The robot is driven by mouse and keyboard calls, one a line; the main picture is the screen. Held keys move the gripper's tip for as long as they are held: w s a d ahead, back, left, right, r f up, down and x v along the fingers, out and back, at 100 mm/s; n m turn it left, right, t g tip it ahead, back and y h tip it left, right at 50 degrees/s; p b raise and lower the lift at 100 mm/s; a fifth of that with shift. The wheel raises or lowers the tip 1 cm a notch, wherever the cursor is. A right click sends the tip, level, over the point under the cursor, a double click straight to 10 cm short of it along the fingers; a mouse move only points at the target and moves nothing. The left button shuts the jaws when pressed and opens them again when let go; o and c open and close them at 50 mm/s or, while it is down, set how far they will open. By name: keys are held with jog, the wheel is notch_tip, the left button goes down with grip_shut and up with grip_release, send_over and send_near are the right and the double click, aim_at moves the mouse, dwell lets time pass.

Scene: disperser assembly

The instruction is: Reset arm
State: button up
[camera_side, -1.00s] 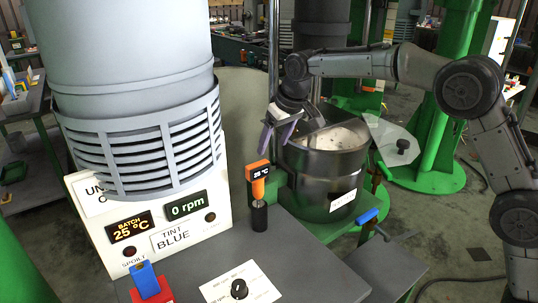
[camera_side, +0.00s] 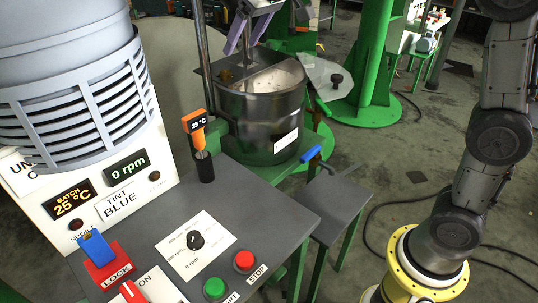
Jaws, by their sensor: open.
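My gripper (camera_side: 242,45) is at the top of the side view, its upper part cut off by the frame edge. Its two purple fingers are spread apart with nothing between them. They hang above the left back rim of the dark metal vessel (camera_side: 262,106), apart from it. The vessel is open-topped, with a bar across it and pale contents inside. My arm links show at the right, rising from a yellow base ring.
The control bench (camera_side: 255,205) carries a dial, red and green buttons and a lock. Green columns (camera_side: 377,60) stand behind.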

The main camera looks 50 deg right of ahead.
jog(key=s+d+r, duration=0.2)
jog(key=s+d, duration=0.1)
jog(key=s, duration=0.9)
jog(key=s+f, duration=0.7)
jog(key=s, duration=0.3)
jog(key=s+d+f, duration=0.1)
jog(key=s+f, duration=0.7)
jog(key=s, duration=0.2)
jog(key=shift+g, duration=0.4)
jog(key=shift+d, duration=0.1)
